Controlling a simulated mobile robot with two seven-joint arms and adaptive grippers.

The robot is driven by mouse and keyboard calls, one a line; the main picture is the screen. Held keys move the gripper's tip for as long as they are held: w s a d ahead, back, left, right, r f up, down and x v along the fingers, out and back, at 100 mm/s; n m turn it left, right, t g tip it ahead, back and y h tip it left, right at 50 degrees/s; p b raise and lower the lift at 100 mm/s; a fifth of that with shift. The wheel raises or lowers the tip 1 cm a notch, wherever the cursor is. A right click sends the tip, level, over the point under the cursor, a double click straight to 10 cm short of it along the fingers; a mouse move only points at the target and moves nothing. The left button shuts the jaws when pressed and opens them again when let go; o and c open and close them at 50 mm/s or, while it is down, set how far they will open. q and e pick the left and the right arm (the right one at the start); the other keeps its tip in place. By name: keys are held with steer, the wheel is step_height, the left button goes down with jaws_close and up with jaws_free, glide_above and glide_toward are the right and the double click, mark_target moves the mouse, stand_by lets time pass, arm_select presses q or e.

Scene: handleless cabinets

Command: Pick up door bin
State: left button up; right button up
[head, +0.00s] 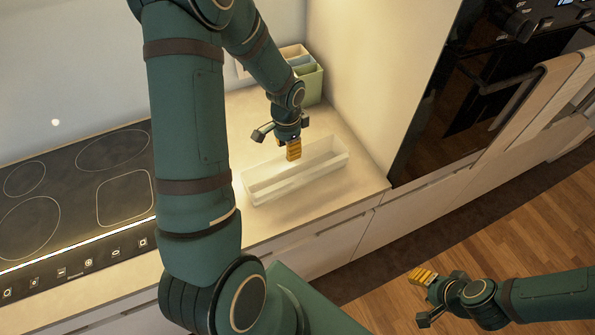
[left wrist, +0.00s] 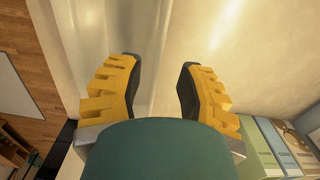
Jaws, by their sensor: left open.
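The door bin (head: 318,176) is a long, clear, shallow tray on the pale countertop, right of the cooktop. My left gripper (head: 277,143) is over its back edge, open, with one yellow-padded finger near the far wall of the bin. In the left wrist view the yellow fingers of this gripper (left wrist: 158,66) are wide apart, with pale clear plastic of the bin (left wrist: 112,35) at the left finger. Whether a finger touches the bin, I cannot tell. My right gripper (head: 425,298) is away from the counter, over the wooden floor, its fingers apart and empty.
A black cooktop (head: 85,190) is on the left. Pastel containers (head: 310,82) stand at the back of the counter and show at the lower right of the left wrist view (left wrist: 268,145). A tall cabinet side (head: 385,80) and dark oven (head: 480,85) bound the right.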

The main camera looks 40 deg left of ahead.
mark_target(290, 167)
arm_select(q)
steer(key=shift+w+d+f, duration=0.1)
steer(key=shift+f, duration=1.4)
steer(key=shift+w+d+f, duration=0.1)
steer(key=shift+f, duration=1.35)
steer(key=shift+s, duration=0.1)
jaws_close()
